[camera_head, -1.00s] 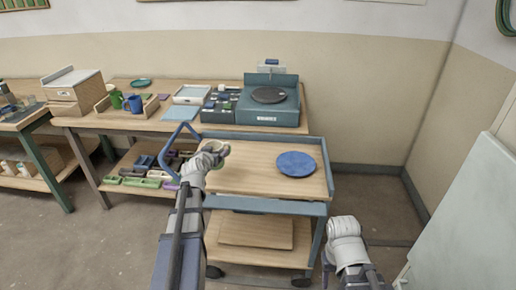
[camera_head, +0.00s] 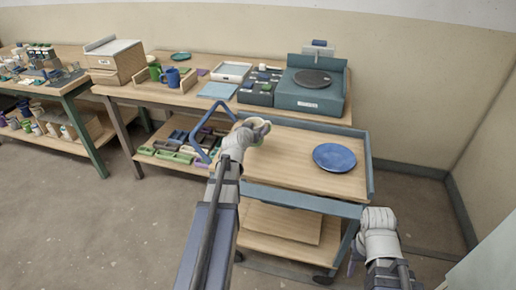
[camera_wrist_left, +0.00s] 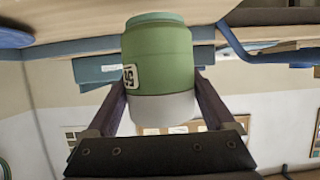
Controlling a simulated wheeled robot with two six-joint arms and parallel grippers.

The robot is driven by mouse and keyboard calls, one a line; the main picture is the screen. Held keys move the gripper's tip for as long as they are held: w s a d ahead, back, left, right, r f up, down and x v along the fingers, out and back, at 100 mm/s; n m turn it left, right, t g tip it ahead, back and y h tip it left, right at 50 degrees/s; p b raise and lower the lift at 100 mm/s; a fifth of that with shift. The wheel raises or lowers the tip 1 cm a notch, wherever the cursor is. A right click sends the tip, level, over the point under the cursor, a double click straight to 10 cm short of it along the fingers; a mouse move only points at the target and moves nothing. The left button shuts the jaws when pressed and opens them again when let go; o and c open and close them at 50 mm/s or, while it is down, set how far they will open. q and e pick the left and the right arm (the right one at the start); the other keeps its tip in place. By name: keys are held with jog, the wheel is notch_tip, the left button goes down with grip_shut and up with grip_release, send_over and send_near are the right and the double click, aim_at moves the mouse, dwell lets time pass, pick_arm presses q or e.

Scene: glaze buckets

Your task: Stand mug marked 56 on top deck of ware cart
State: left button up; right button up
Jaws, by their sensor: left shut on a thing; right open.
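A green mug with a pale grey band (camera_wrist_left: 160,75) fills the middle of the left wrist view. It carries a white label with dark, turned digits that look like 56. My left gripper (camera_wrist_left: 165,110) is shut on it, one finger on each side. In the head view my left gripper (camera_head: 256,130) holds the mug, partly hidden, above the far left part of the ware cart's top deck (camera_head: 295,165). I cannot tell whether it touches the deck. My right gripper (camera_head: 354,262) is open and empty, low in front of the cart's right side.
A blue plate (camera_head: 335,157) lies on the deck's right part. The cart's blue handle (camera_head: 202,132) rises at its left end. Behind stands a workbench with a wheel machine (camera_head: 310,92), a blue mug (camera_head: 171,76) and a green mug (camera_head: 154,71). The deck's middle is clear.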

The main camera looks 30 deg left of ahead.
pick_arm(q)
jog(key=shift+f+b, duration=0.3)
jog(key=shift+f, duration=0.6)
pick_arm(e)
jog(key=shift+f, duration=0.9)
pick_arm(q)
jog(key=shift+f, duration=0.1)
pick_arm(e)
jog(key=shift+f, duration=0.15)
pick_arm(q)
notch_tip(320, 180, down, 4)
jog(key=b, duration=0.3)
jog(key=shift+r+b, duration=0.25)
jog(key=shift+b, duration=0.1)
pick_arm(e)
notch_tip(320, 180, down, 3)
jog(key=shift+f, duration=0.2)
pick_arm(q)
jog(key=shift+f, duration=0.15)
jog(key=o, duration=1.4)
pick_arm(e)
jog(key=shift+f, duration=0.15)
pick_arm(q)
jog(key=shift+o, duration=0.2)
jog(key=shift+r, duration=0.2)
